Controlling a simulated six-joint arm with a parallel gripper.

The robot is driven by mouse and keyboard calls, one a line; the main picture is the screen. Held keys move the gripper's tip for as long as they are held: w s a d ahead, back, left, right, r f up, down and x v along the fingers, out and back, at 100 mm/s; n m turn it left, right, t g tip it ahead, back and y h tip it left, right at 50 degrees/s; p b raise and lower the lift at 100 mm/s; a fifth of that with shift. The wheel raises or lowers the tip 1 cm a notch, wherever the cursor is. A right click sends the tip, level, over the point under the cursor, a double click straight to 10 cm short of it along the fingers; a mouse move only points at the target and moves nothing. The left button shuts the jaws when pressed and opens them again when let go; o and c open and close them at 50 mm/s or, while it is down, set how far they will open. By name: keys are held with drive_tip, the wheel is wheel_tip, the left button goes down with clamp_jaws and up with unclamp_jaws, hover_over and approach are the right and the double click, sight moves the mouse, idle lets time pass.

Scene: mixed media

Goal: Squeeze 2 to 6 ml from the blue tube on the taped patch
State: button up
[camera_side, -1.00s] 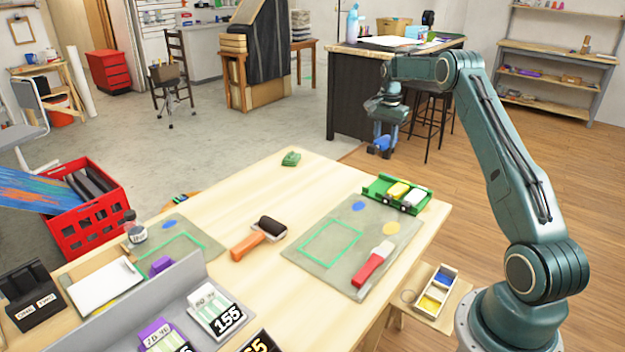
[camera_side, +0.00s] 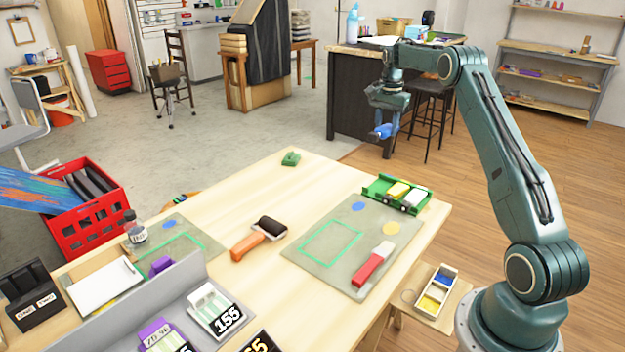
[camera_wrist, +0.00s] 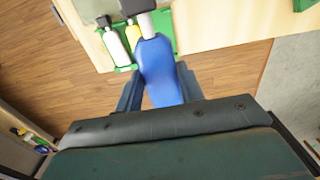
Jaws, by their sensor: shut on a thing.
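My gripper (camera_side: 388,122) is shut on the blue tube (camera_wrist: 160,68), high in the air beyond the far right corner of the table. The tube also shows in the side view (camera_side: 383,132), tilted. Its dark cap end points away from the gripper in the wrist view. A green tape rectangle (camera_side: 357,231) lies on a grey board (camera_side: 300,257) at the table's right. A second green-taped patch (camera_side: 203,240) lies on another board at the left. A blue spot (camera_side: 358,206) and a yellow spot (camera_side: 391,228) sit on the right board.
A green rack (camera_side: 374,187) holds yellow and white tubes at the right board's far edge. A red-handled brush (camera_side: 370,268) lies on that board. An orange-handled roller (camera_side: 250,243) lies mid-table. A grey divider (camera_side: 180,285) stands at the front left.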

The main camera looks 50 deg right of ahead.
drive_tip(key=shift+a, duration=0.1)
drive_tip(key=w+a+f+n+h, duration=0.1)
drive_tip(key=a+f+n, duration=0.2)
drive_tip(key=a, duration=0.8)
drive_tip(key=w+a+f+n+t+h, duration=0.1)
drive_tip(key=a+f+n, duration=0.2)
drive_tip(key=a+f, duration=0.4)
drive_tip(key=shift+a+f+t+h, duration=0.3)
drive_tip(key=shift+a+h, duration=0.1)
drive_tip(key=shift+a, duration=1.95)
drive_tip(key=shift+f, duration=2.95)
drive_tip(key=c, duration=0.3)
